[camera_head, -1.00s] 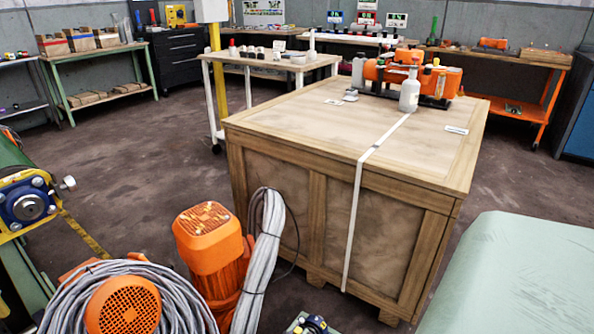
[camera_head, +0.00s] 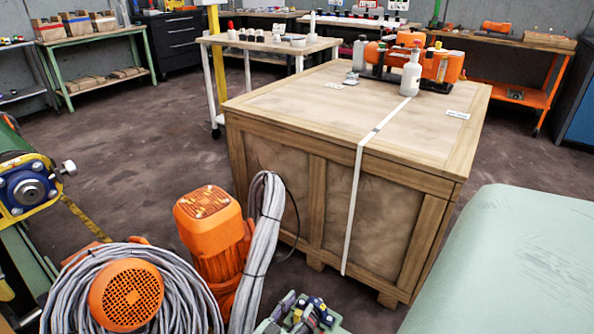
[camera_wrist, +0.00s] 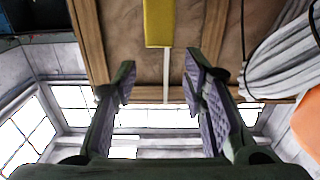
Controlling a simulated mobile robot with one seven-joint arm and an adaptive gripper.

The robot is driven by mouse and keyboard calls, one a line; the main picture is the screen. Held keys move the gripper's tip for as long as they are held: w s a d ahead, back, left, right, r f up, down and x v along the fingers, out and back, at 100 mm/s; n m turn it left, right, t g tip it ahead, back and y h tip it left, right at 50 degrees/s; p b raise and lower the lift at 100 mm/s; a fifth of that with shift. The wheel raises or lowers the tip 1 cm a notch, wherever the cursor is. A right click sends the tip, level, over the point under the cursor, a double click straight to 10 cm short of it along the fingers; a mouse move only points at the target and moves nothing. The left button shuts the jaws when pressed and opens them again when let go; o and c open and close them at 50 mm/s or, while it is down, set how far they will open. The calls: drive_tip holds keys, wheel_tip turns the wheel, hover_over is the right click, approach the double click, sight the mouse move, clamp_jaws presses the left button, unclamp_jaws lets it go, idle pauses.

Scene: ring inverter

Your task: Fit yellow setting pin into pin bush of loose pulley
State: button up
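In the wrist view my gripper (camera_wrist: 158,75) is open, its two dark fingers with purple-grey pads apart and nothing between them. A flat yellow bar (camera_wrist: 158,22) shows beyond the fingertips at the top edge; I cannot tell whether it is the setting pin. A larger blue and yellow housing with a round metal hub (camera_head: 30,190) is on a machine at the left. I cannot identify the loose pulley or its bush.
A wooden crate (camera_head: 278,176) with a white strap fills the middle. An orange motor (camera_head: 208,222), a hanging grey cable bundle (camera_head: 262,240) and a coiled cable (camera_head: 70,296) stand in front. A pale green surface (camera_head: 510,270) is at the lower right. Open floor lies at left.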

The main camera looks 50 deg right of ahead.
drive_tip(key=shift+r, duration=2.7)
